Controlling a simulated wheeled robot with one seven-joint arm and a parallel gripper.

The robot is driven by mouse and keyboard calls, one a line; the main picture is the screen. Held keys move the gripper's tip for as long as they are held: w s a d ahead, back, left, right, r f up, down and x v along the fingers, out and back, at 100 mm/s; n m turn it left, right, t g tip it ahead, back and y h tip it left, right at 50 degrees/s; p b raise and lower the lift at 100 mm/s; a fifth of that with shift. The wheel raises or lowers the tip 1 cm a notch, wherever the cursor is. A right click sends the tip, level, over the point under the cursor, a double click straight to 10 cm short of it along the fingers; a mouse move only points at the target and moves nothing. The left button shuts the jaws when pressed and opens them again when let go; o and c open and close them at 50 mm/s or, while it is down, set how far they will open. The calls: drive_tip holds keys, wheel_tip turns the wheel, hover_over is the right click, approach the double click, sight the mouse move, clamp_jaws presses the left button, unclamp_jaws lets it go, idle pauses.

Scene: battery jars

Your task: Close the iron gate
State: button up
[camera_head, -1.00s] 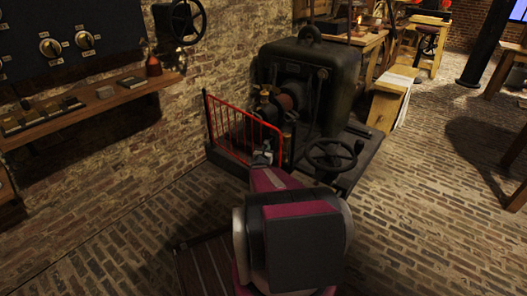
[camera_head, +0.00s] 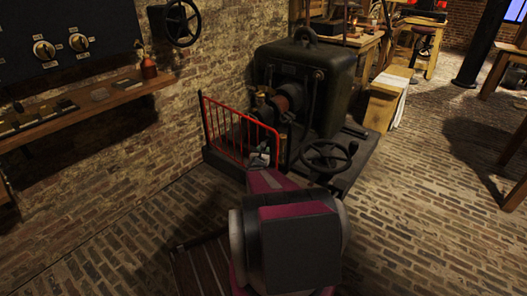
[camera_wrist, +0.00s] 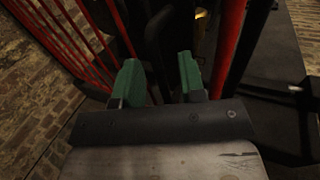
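The iron gate (camera_head: 238,130) is a red barred railing at the left front of a dark machine, upright beside the brick wall. Its near right end and lower edge are partly hidden by my arm. My gripper (camera_head: 262,156) is at this right end, low by the bars. In the wrist view my gripper (camera_wrist: 160,80) has two green fingers set apart with a gap between them. Red bars (camera_wrist: 75,45) show to the left, and a thicker red bar (camera_wrist: 229,45) stands just right of the right finger. Dark parts lie beyond the gap; I cannot tell whether any is between the fingers.
The dark machine (camera_head: 318,75) with a black handwheel (camera_head: 328,156) stands right of the gate. A wooden shelf (camera_head: 95,103) and a wall wheel (camera_head: 181,20) are on the left wall. A wooden crate (camera_head: 383,105) is behind.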

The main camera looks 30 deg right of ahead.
drive_tip(key=v, duration=1)
drive_tip(key=shift+s, duration=0.1)
drive_tip(key=shift+c, duration=0.3)
